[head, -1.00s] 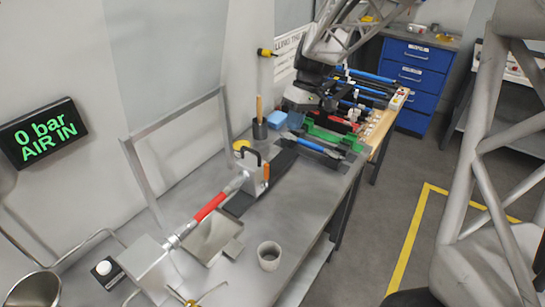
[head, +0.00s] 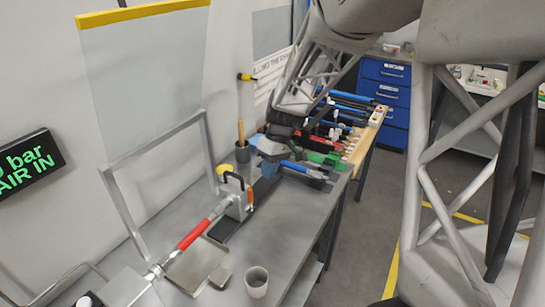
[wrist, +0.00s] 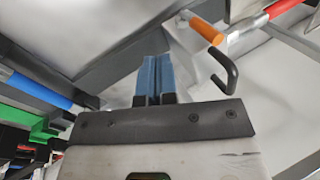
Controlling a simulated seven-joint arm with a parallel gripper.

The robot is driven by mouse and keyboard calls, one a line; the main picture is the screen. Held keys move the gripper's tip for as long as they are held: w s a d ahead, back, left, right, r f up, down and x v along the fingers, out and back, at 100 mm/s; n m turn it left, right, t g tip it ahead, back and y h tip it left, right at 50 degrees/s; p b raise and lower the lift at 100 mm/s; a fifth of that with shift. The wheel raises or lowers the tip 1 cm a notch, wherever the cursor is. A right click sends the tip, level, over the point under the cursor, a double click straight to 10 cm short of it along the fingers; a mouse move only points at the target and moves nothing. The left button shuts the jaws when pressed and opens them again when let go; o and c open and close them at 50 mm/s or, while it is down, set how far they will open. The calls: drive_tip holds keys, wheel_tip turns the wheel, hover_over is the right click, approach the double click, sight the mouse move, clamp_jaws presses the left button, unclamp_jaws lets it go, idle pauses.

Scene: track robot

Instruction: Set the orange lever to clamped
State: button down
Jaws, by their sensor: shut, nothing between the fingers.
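The orange lever (head: 250,197) stands roughly upright at the right side of a grey clamp block (head: 236,203) with a black loop handle (head: 232,179). The lever also shows at the upper right of the wrist view (wrist: 206,28), beside the black handle (wrist: 225,68). My gripper (head: 268,148) is above the bench, beyond the lever in the head view and apart from it. Its blue fingers show in the wrist view (wrist: 154,75), shut together and empty. The lever's pivot is too small to make out.
A red-sleeved rod (head: 194,235) runs into the clamp block. A grey frame (head: 205,145) stands behind it. A cup (head: 257,282) and a tray (head: 192,267) sit in front. Blue and green tools (head: 318,165) lie farther back. The bench right of the block is mostly clear.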

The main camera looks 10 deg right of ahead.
sight(249, 200)
drive_tip(key=shift+s+a+f, duration=0.35)
drive_tip(key=shift+s+a, duration=0.1)
drive_tip(key=shift+a, duration=0.2)
drive_tip(key=shift+s+a+f, duration=0.35)
drive_tip(key=shift+s+a, duration=0.1)
drive_tip(key=shift+a, duration=0.25)
drive_tip(key=shift+s+a+f, duration=0.35)
drive_tip(key=shift+s+a, duration=0.1)
drive_tip(key=shift+a, duration=0.2)
